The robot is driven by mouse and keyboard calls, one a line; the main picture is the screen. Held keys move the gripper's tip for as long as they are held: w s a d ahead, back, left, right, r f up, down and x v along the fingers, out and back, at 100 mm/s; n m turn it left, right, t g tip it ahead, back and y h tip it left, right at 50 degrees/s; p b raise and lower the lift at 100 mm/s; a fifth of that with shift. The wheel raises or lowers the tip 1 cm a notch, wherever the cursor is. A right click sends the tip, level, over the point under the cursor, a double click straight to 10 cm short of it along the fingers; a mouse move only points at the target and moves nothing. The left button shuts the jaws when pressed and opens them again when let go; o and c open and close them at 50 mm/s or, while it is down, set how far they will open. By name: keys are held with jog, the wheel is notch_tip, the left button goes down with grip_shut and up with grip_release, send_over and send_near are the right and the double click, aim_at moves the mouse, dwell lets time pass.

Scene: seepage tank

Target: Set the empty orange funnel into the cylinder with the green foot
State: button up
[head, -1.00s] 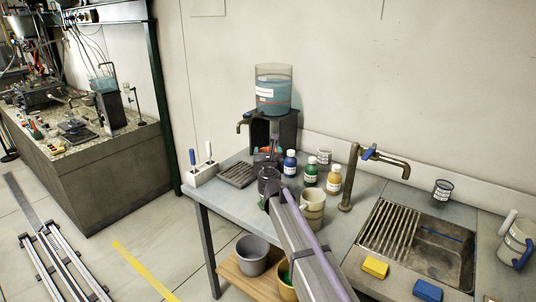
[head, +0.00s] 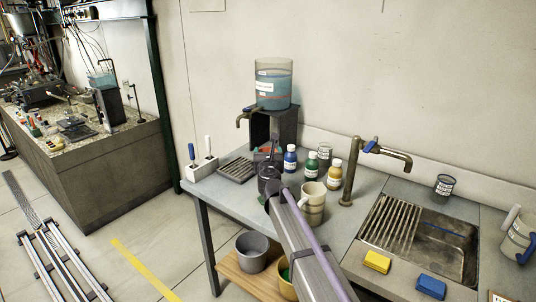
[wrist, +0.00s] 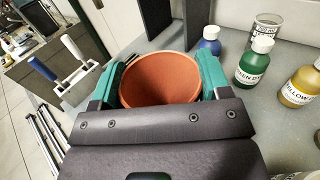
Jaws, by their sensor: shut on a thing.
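The orange funnel (wrist: 160,80) sits between the green-padded fingers of my gripper (wrist: 152,76) in the wrist view. Its wide mouth faces the camera, its inside looks empty, and its lower part is hidden. In the head view my gripper (head: 268,160) is over the bench, in front of the tank stand; only a bit of orange shows there. I cannot make out a cylinder with a green foot in either view; my arm covers part of the bench.
Blue (head: 290,158), green (head: 312,165) and yellow (head: 334,174) bottles stand close right of my gripper, with a clear vessel (head: 325,152) behind them. A beige jug (head: 312,204) is beside my arm. The water tank (head: 273,85) stands behind; a white holder (head: 201,172) is left.

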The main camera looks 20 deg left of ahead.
jog(key=shift+f+b, duration=0.65)
jog(key=shift+f, duration=0.05)
jog(key=o, duration=1)
jog(key=v, duration=1.1)
jog(key=shift+a, duration=0.1)
